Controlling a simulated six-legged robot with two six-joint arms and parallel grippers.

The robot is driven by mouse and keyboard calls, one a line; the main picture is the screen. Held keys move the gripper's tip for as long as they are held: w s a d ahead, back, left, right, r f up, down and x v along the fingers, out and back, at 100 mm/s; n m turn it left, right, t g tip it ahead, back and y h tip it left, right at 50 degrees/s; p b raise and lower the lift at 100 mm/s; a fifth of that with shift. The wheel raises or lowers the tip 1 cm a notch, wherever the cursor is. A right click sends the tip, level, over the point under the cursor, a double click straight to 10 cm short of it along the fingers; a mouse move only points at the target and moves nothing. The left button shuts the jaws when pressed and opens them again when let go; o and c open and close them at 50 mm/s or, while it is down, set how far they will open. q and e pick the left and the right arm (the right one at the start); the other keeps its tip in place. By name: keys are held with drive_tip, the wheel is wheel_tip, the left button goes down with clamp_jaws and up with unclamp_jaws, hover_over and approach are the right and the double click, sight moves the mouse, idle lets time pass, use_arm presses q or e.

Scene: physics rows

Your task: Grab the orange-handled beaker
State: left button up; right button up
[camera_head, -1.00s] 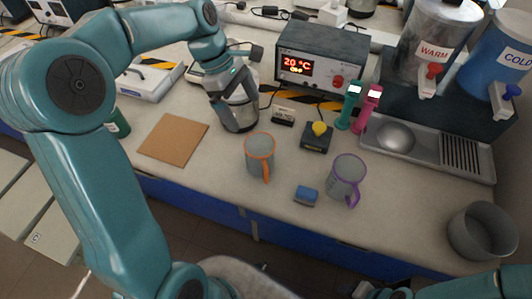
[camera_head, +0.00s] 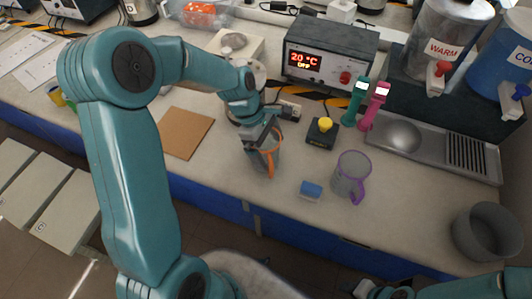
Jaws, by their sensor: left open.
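The orange-handled beaker (camera_head: 272,160) stands on the bench, grey with an orange rim and an orange handle on its front side. My left gripper (camera_head: 262,138) is open and right at the beaker's upper part, covering some of its rim and left side. I cannot tell whether the fingers touch it. My right arm shows only in part at the bottom right, and its gripper is not clearly seen.
A purple-handled beaker (camera_head: 350,176) and a blue block (camera_head: 311,190) stand to the right. A black device with a yellow knob (camera_head: 323,130) sits behind. A cork mat (camera_head: 186,133) lies left. A grey bowl (camera_head: 485,232) stands near the right edge.

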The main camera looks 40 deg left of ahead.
use_arm(q)
drive_tip(key=shift+d+f, duration=0.15)
drive_tip(key=shift+f, duration=0.05)
drive_tip(key=c, duration=0.8)
drive_tip(key=shift+r, duration=0.15)
